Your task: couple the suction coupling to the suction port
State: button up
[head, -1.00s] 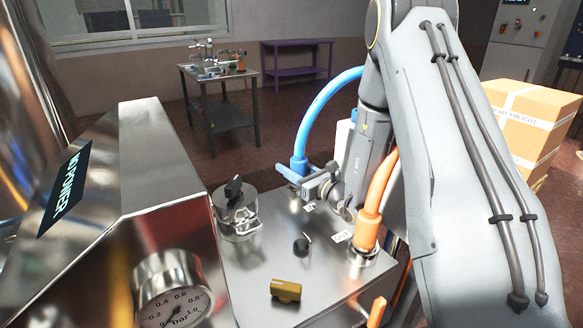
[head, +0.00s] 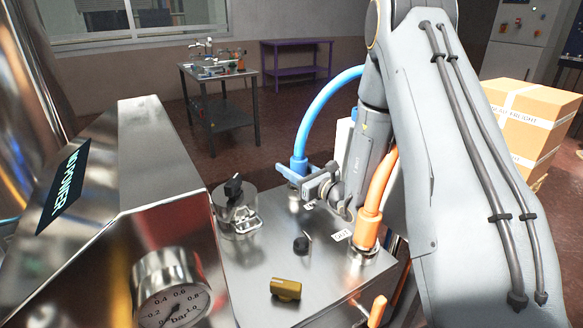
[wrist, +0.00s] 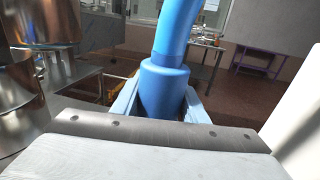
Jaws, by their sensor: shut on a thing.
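A blue coupling (head: 299,165) on a blue hose (head: 326,98) stands upright at the far end of a steel tank lid (head: 268,262). My gripper (head: 297,174) is shut around it; in the wrist view the light-blue fingers (wrist: 162,104) flank the blue coupling (wrist: 163,88). A metal fitting shows just below the coupling, partly hidden by the fingers; I cannot tell whether the coupling is seated on it. An orange coupling (head: 367,230) on an orange hose sits on a metal fitting at the lid's right. I cannot read which label marks the suction port.
The lid carries a clamped round cap (head: 238,215), a small black knob (head: 301,244) and a brass part (head: 286,289). A steel cabinet with a pressure gauge (head: 172,287) stands at left. Cartons (head: 525,130) are at right. A work table (head: 218,75) stands behind.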

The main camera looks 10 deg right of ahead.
jog(key=o, duration=1.5)
jog(key=shift+f, duration=0.1)
